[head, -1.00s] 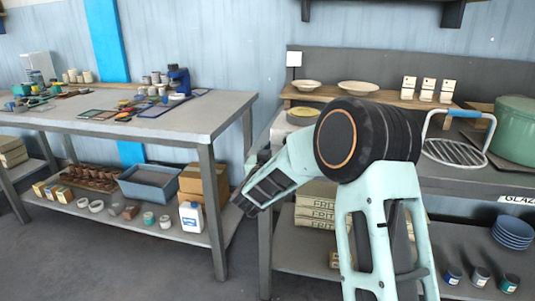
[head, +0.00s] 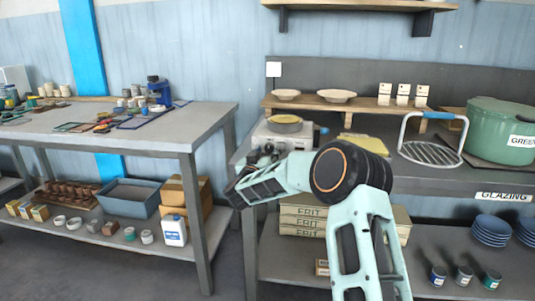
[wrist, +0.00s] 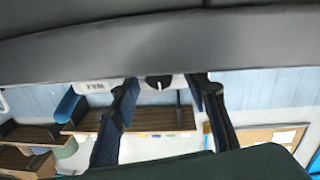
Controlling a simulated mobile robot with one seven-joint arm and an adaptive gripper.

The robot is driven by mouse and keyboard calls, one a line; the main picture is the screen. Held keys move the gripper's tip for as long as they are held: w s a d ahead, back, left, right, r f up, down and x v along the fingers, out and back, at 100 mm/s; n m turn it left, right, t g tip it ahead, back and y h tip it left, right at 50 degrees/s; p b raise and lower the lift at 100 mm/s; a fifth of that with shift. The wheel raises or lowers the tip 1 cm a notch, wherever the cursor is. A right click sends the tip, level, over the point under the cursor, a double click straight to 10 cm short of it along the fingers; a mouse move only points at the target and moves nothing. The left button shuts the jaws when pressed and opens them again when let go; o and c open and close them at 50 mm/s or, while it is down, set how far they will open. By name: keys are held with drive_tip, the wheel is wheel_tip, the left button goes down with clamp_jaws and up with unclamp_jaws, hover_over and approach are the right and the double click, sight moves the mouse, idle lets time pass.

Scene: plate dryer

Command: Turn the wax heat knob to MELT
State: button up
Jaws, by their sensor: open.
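The wax heater (head: 292,136) is a white box with a round pan (head: 285,123) on top, at the left end of the right-hand bench. My arm covers part of its front in the head view. In the wrist view the black heat knob (wrist: 158,82) sits on a white panel, beside an upside-down WAX label (wrist: 95,87). My gripper (wrist: 164,84) is open and empty. Its two dark fingers appear either side of the knob in the picture; contact cannot be told. The knob's scale marks are too small to read.
Bowls and small cards stand on a raised wooden shelf (head: 362,106) behind the heater. A wire rack (head: 430,152) and a green pot (head: 497,130) are to the right. A second bench (head: 150,135) stands left across a gap. Boxes lie on the lower shelf.

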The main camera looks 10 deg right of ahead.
drive_tip(key=shift+w+d, duration=0.2)
drive_tip(key=shift+w, duration=0.1)
clamp_jaws()
drive_tip(key=shift+m, duration=0.4)
drive_tip(key=m, duration=0.2)
drive_tip(key=shift+m, duration=0.4)
drive_tip(key=m+b, duration=0.2)
drive_tip(key=m, duration=0.2)
drive_tip(key=shift+m+y, duration=0.3)
drive_tip(key=shift+y, duration=0.1)
drive_tip(key=shift+m, duration=0.3)
